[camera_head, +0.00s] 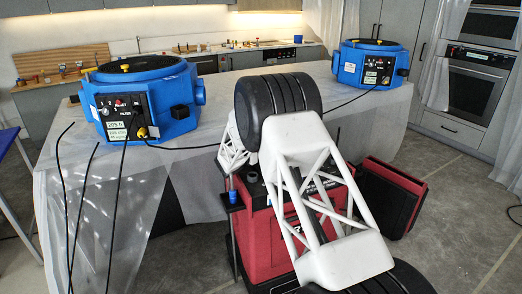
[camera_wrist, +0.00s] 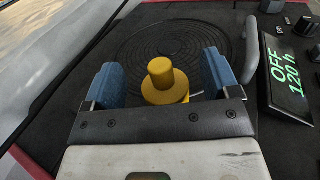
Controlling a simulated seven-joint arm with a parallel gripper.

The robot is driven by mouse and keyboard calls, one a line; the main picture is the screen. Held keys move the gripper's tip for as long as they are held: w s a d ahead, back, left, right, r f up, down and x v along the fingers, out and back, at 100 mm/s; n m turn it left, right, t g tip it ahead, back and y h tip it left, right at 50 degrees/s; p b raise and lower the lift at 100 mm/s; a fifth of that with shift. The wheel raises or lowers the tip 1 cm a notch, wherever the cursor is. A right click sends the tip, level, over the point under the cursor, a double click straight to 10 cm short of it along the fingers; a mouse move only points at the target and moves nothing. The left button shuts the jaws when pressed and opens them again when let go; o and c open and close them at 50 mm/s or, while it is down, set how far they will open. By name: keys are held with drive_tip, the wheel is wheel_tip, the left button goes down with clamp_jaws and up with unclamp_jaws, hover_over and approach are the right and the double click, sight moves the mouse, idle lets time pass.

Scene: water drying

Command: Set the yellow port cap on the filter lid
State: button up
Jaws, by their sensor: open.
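The yellow port cap (camera_wrist: 160,76) shows in the wrist view as a round knob on a wider base. My gripper (camera_wrist: 162,62) has its two blue fingers apart, one on each side of the cap, with a visible gap at both sides. The round black filter lid (camera_wrist: 138,42) with concentric rings lies behind and beneath the cap. The cap looks upright; whether its base rests on the lid is hard to tell, as the gripper's front bar hides the near part. In the head view my arm hides the gripper and the cap.
A red machine (camera_head: 262,245) is under my arm. Blue units at left (camera_head: 170,105) and right (camera_head: 350,65) each carry a yellow knob on top. Cables hang at left.

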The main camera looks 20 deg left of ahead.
drive_tip(key=v, duration=1.1)
drive_tip(key=shift+s+a+f, duration=0.1)
drive_tip(key=shift+s, duration=0.05)
idle(0.6)
drive_tip(key=s+d+r+m+g, duration=0.3)
drive_tip(key=d+r+m, duration=0.15)
drive_tip(key=d, duration=0.55)
drive_tip(key=s+d+r+m+g+h, duration=0.1)
drive_tip(key=s+d+r+m+g, duration=0.25)
drive_tip(key=d+r, duration=0.45)
drive_tip(key=s+d+r+m+g, duration=0.2)
drive_tip(key=s+d+r+m, duration=0.15)
drive_tip(key=d, duration=0.85)
drive_tip(key=s+d+r+m+g+y, duration=0.1)
drive_tip(key=s+d+r+m+g, duration=0.15)
drive_tip(key=s+d, duration=0.5)
drive_tip(key=s+d+r+m+g+y, duration=0.1)
drive_tip(key=s+d+r+m+g, duration=0.2)
drive_tip(key=s+d, duration=0.45)
drive_tip(key=s+d+m+y, duration=0.2)
drive_tip(key=s+m, duration=0.2)
drive_tip(key=s, duration=0.7)
drive_tip(key=s+d+m+y, duration=0.3)
drive_tip(key=s+m, duration=0.1)
drive_tip(key=s, duration=0.7)
drive_tip(key=s+d+f+m+t+y, duration=0.1)
drive_tip(key=s+m, duration=0.4)
drive_tip(key=s, duration=0.6)
drive_tip(key=shift+d+y, duration=0.8)
drive_tip(key=shift+y, duration=0.3)
